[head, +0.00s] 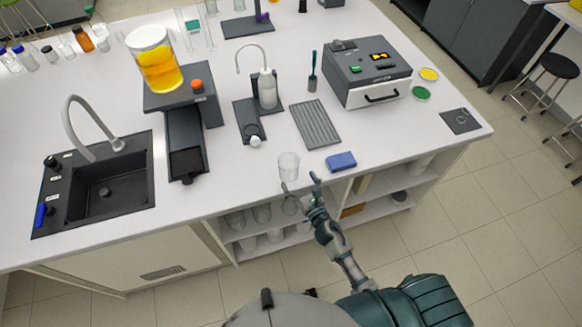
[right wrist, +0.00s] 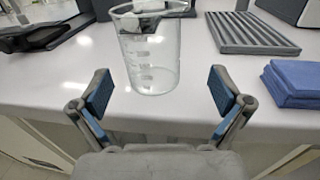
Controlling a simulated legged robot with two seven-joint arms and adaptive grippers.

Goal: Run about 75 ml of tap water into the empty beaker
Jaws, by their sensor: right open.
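The beaker (head: 288,166) is clear glass and looks empty. It stands upright on the white bench near the front edge. In the right wrist view the beaker (right wrist: 148,58) stands just beyond the fingers, between their lines. My right gripper (head: 300,183) is open and empty at the bench edge, its fingers (right wrist: 158,92) spread to either side in front of the glass and apart from it. The sink (head: 108,186) is at the left, with a grey curved tap (head: 85,135). A blue handle (head: 41,214) and a black knob (head: 52,162) sit on its left rim. My left gripper is not in view.
A folded blue cloth (head: 341,161) lies right of the beaker, with a ribbed grey mat (head: 315,124) behind it. A dark channel-shaped rig (head: 186,150) with an orange-filled vessel (head: 158,65) stands between sink and beaker.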

